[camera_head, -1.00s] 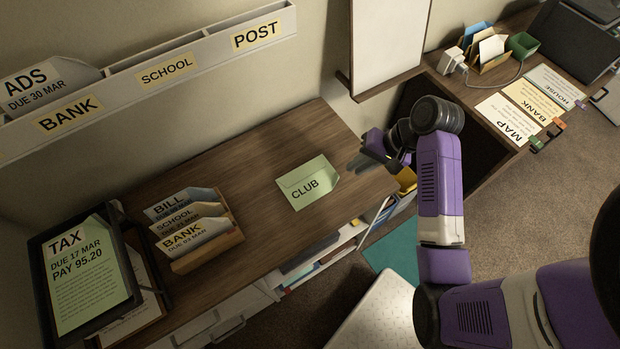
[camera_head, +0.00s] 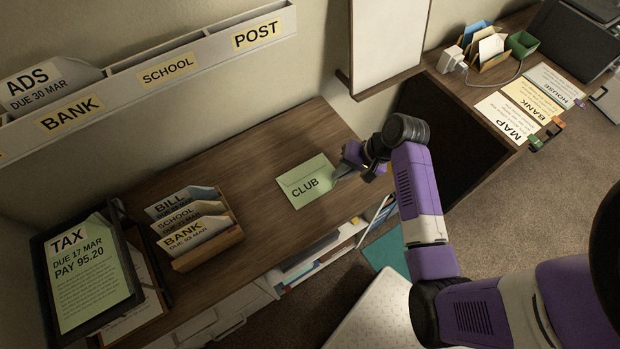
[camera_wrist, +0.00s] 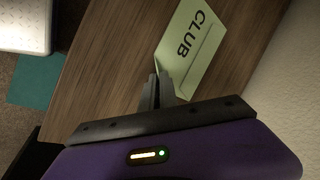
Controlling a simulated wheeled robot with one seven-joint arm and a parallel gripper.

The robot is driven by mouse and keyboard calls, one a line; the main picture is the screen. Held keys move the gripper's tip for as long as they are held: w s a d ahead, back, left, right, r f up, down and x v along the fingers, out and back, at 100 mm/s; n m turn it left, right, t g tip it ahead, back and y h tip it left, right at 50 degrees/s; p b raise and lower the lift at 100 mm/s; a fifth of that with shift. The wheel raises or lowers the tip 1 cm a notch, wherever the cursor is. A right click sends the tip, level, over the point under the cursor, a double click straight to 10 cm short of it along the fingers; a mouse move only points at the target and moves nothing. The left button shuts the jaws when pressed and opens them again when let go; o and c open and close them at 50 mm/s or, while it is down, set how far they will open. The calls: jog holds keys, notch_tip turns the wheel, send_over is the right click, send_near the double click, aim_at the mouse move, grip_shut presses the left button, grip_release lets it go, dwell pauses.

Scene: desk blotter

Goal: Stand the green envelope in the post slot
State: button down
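The green envelope (camera_head: 306,182), marked CLUB, lies on the brown desk top near its front right edge. It also shows in the wrist view (camera_wrist: 190,50). My gripper (camera_head: 340,172) is at the envelope's right end, its fingers reaching low over the desk. In the wrist view the two fingertips (camera_wrist: 158,78) are close together at the envelope's near end. I cannot tell whether they are closed on its edge. The post slot (camera_head: 257,34) is the right-hand compartment of the pale wall rack, labelled POST; no envelope shows above its front.
A wooden sorter (camera_head: 207,250) with several envelopes stands left of the green envelope. A dark tray (camera_head: 128,290) with a TAX sheet is at far left. The rack's BANK (camera_head: 70,115) and SCHOOL (camera_head: 167,70) slots adjoin POST. A board (camera_head: 390,45) hangs right of the rack.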

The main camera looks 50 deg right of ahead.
jog(key=shift+r, duration=0.1)
dwell(0.3)
notch_tip(320, 180, up, 20)
jog(key=p, duration=0.4)
dwell(1.3)
